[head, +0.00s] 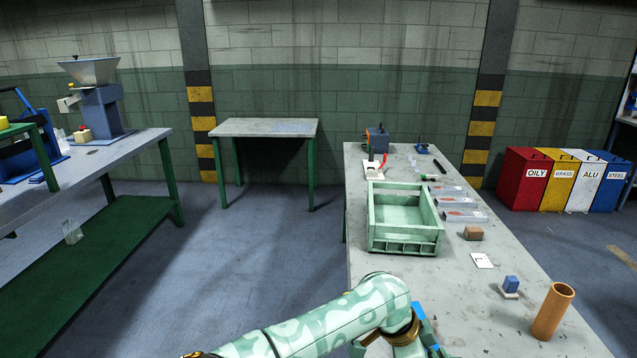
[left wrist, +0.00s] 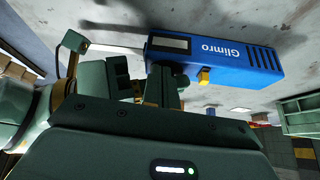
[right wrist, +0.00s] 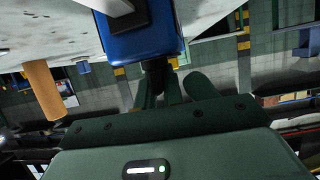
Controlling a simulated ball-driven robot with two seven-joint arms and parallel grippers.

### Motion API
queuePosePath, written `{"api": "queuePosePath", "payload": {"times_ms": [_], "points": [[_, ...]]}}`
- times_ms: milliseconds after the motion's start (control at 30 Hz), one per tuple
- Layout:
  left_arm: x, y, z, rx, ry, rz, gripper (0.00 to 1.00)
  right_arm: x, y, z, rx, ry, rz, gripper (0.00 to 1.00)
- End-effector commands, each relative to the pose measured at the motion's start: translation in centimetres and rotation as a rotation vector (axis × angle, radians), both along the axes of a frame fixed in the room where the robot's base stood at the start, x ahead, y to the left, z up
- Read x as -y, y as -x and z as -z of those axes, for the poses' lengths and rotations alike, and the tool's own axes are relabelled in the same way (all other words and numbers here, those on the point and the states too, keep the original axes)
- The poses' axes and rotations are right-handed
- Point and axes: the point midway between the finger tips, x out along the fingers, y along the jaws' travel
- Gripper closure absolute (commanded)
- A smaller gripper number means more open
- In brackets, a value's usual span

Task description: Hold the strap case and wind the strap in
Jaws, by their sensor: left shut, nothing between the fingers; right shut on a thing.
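The blue strap case (left wrist: 225,55), lettered "Glimro" and with a small yellow button, fills the top of the left wrist view. My left gripper (left wrist: 168,80) is shut and empty, its fingers close to the case's side; I cannot tell whether they touch it. In the right wrist view the case (right wrist: 143,38) is right at the fingers of my right gripper (right wrist: 157,78), shut on a dark part of it. In the head view only a blue sliver of the case (head: 418,310) shows past my arm.
The workbench (head: 440,262) carries a green crate (head: 405,240), several clear packs, a brown block (head: 473,233), a white card (head: 482,261), a blue-and-white block (head: 510,285) and an orange-brown tube (head: 552,310). Coloured bins (head: 527,180) stand beyond it.

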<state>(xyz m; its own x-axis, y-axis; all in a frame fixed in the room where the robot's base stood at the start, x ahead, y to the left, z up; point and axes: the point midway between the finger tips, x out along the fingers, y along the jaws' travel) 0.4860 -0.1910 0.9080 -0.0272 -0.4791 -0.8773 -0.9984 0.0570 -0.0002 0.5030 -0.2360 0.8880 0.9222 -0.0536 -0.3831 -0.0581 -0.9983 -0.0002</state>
Motion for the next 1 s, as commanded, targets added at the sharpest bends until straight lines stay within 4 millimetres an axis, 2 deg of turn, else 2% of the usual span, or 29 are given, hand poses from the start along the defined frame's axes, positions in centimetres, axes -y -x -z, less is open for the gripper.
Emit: {"api": "queuePosePath", "payload": {"times_ms": [633, 1000], "points": [[0.70, -0.07, -0.03, -0.002, 0.004, 0.001, 1.00, -0.23, 0.00, 0.01, 0.000, -0.004, -0.004, 1.00], [0.45, 0.05, -0.07, -0.003, 0.008, 0.001, 1.00, -0.41, 0.01, 0.00, 0.001, -0.009, -0.006, 1.00]]}}
